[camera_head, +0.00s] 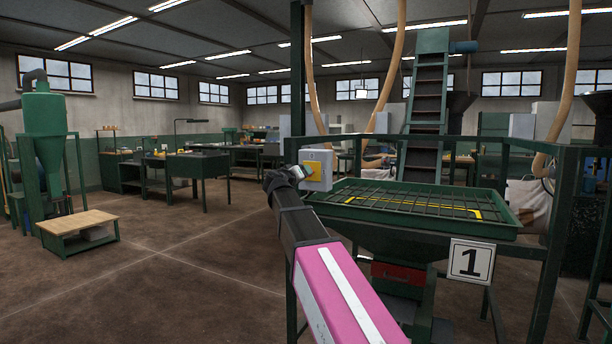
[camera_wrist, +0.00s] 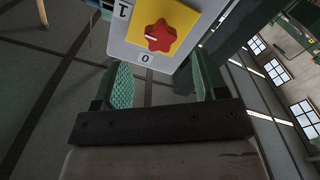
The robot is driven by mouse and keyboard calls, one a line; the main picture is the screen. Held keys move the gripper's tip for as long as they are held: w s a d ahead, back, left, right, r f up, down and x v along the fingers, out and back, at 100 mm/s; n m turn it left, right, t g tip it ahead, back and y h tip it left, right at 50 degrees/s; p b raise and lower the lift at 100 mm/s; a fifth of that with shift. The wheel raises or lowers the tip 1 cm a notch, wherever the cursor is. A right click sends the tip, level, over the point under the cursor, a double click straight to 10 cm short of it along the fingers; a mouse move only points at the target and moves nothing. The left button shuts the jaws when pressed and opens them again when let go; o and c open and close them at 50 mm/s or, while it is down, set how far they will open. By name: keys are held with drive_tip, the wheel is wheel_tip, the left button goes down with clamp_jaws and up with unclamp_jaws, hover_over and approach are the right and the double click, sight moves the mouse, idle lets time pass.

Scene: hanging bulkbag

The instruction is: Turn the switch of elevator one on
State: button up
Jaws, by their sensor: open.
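The switch is a grey box (camera_head: 318,170) with a yellow plate and a red knob, fixed to a dark green post beside the hopper with the number 1 sign (camera_head: 470,261). In the wrist view the red star-shaped knob (camera_wrist: 160,36) sits on the yellow plate, with marks 1 and 0 on the grey face. The knob's white line points to the left, roughly between the marks. My gripper (camera_wrist: 162,88) is open, its two green-padded fingers apart just short of the switch box, with nothing between them. In the head view the gripper end (camera_head: 284,181) is beside the box, its fingers hard to make out.
A green hopper with a grid top (camera_head: 400,198) stands right of the switch, framed by green posts and rails. An inclined elevator (camera_head: 427,110) rises behind it. A low wooden-topped table (camera_head: 78,222) stands at left. The floor between is clear.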

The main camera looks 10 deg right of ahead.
drive_tip(key=v, duration=0.3)
drive_tip(key=shift+s+a, duration=0.2)
drive_tip(key=shift+s, duration=0.1)
drive_tip(key=s+d+f+g+y, duration=0.1)
drive_tip(key=s+d+f+g, duration=0.15)
drive_tip(key=f, duration=0.85)
drive_tip(key=s+d+f+g+y, duration=0.2)
drive_tip(key=s+f+g, duration=0.15)
drive_tip(key=f, duration=0.85)
drive_tip(key=s+d+f+g+y, duration=0.1)
drive_tip(key=s+d+f+g, duration=0.15)
drive_tip(key=f, duration=0.85)
drive_tip(key=s+f+g+y, duration=0.6)
drive_tip(key=s+f, duration=1.4)
drive_tip(key=f, duration=0.2)
drive_tip(key=shift+a+y, duration=0.3)
drive_tip(key=shift+a, duration=0.15)
